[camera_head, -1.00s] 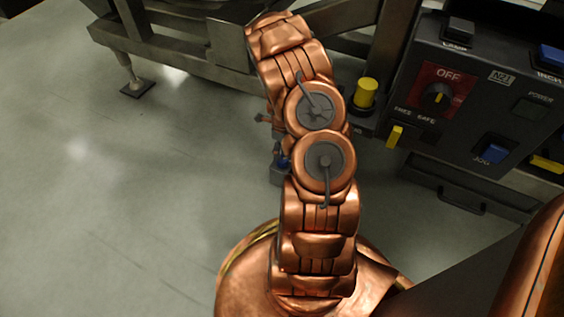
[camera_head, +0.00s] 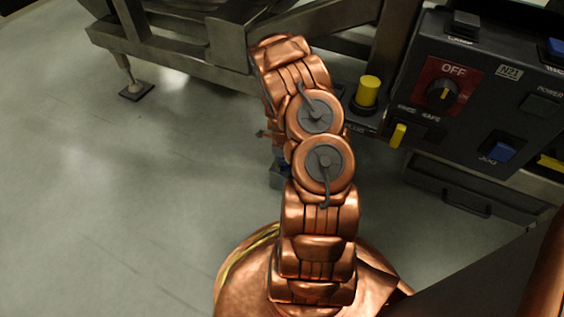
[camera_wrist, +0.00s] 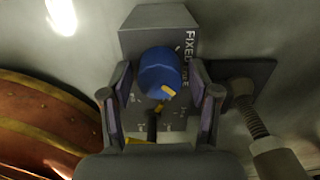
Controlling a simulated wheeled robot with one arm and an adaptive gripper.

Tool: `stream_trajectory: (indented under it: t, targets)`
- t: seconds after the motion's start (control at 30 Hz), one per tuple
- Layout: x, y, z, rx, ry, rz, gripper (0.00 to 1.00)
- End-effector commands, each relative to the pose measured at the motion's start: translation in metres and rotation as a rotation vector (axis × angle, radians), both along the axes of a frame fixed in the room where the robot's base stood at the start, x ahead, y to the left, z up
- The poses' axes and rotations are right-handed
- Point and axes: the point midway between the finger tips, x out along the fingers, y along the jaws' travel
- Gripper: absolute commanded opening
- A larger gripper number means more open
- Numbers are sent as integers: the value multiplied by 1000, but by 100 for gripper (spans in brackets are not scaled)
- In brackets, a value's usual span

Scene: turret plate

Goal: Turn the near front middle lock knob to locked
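A round blue knob (camera_wrist: 160,74) with a yellow pointer mark sits on a dark grey housing (camera_wrist: 150,18) in the wrist view. White lettering beside it reads "FIXED"; other small marks are too small to read. The yellow mark points to the lower right in that view. My gripper (camera_wrist: 161,88) is open, with one finger on each side of the knob. I cannot tell whether the fingers touch it. In the head view my arm hides the gripper and most of the knob; a bit of the grey housing (camera_head: 278,178) shows beside the arm.
A dark control panel (camera_head: 480,125) with an OFF dial stands at the right of the head view. A yellow knob (camera_head: 368,92) stands right of my arm. A metal frame (camera_head: 180,50) runs behind. A threaded foot (camera_wrist: 250,112) is right of the housing. Floor at left is clear.

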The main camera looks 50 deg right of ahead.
Motion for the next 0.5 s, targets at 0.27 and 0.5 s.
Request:
stream_trajectory:
  t: [0.27,0.5]
  targets:
    - [0,0,0,0,0,0,28]
    - [0,0,0,0,0,1,10]
